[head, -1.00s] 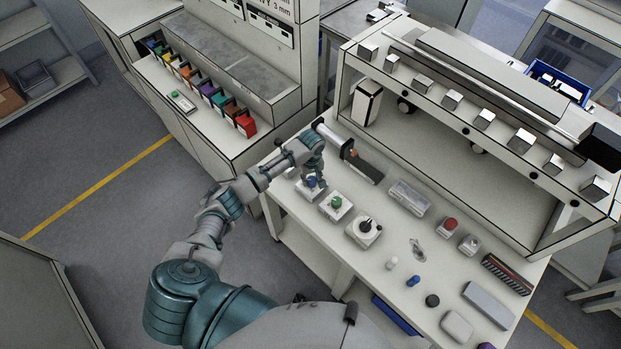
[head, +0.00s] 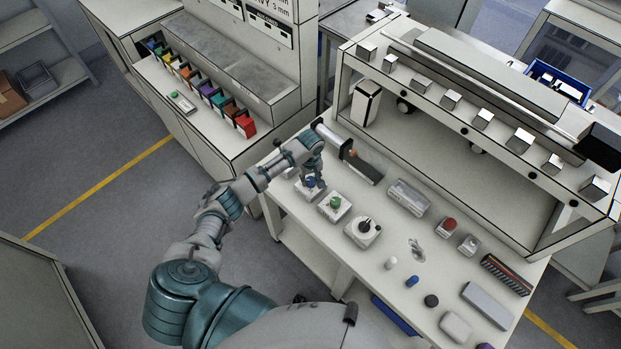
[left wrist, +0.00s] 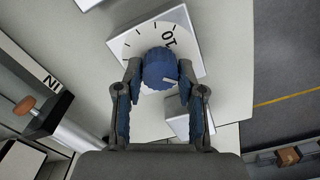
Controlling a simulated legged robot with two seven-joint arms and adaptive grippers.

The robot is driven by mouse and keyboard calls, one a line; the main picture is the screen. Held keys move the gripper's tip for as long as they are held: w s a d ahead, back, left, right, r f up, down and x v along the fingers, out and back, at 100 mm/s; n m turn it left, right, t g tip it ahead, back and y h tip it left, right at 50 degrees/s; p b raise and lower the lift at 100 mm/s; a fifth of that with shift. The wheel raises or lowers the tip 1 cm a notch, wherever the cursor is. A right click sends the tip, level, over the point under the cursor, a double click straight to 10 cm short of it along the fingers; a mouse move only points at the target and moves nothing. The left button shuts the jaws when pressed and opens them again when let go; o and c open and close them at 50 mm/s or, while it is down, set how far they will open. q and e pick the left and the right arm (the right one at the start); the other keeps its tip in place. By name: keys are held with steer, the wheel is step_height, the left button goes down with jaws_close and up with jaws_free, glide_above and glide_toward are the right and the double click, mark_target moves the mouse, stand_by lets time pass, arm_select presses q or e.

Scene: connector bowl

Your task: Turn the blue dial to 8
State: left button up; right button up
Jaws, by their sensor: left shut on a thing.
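The blue dial (left wrist: 160,68) sits on a white square base (left wrist: 189,29) with black tick marks; the number 10 shows beside it in the left wrist view. My left gripper (left wrist: 158,84) is shut on the dial, one finger on each side. In the head view the blue dial (head: 311,182) is at the left end of the bench, under my left gripper (head: 312,179). The 8 mark cannot be made out. My right gripper is not in view.
A green dial (head: 335,203) and a black knob on a white base (head: 363,229) stand beside it along the bench. A dark block (head: 361,167) lies behind. Several small parts and boxes fill the right of the bench (head: 385,208).

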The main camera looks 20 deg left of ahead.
mark_target(311, 180)
arm_select(q)
steer(key=shift+s+d+f, duration=0.1)
stand_by(0.4)
steer(key=o, duration=1.1)
step_height(311, 180, up, 12)
